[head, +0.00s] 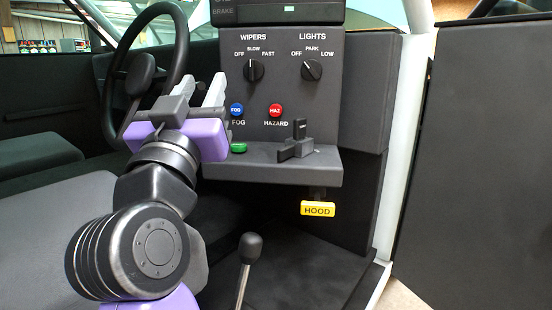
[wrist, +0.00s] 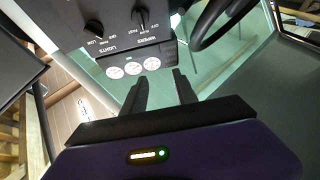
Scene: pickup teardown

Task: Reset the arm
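My gripper (head: 203,86) is raised in front of the dashboard panel, to the left of the wipers knob and close to the steering wheel in the head view. Its two light grey fingers stand apart with nothing between them. The purple hand and black wrist joints lead down to my arm at the lower left. In the wrist view my gripper (wrist: 160,76) also shows two dark fingers with a clear gap. The distance from the fingertips to the panel is hard to tell.
A steering wheel (head: 181,41) is behind the hand. The panel has a wipers knob (head: 253,70), lights knob (head: 311,69), blue fog button (head: 237,110) and red hazard button (head: 275,110). Below are a black lever (head: 298,143), yellow hood handle (head: 318,209) and floor stick (head: 250,248).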

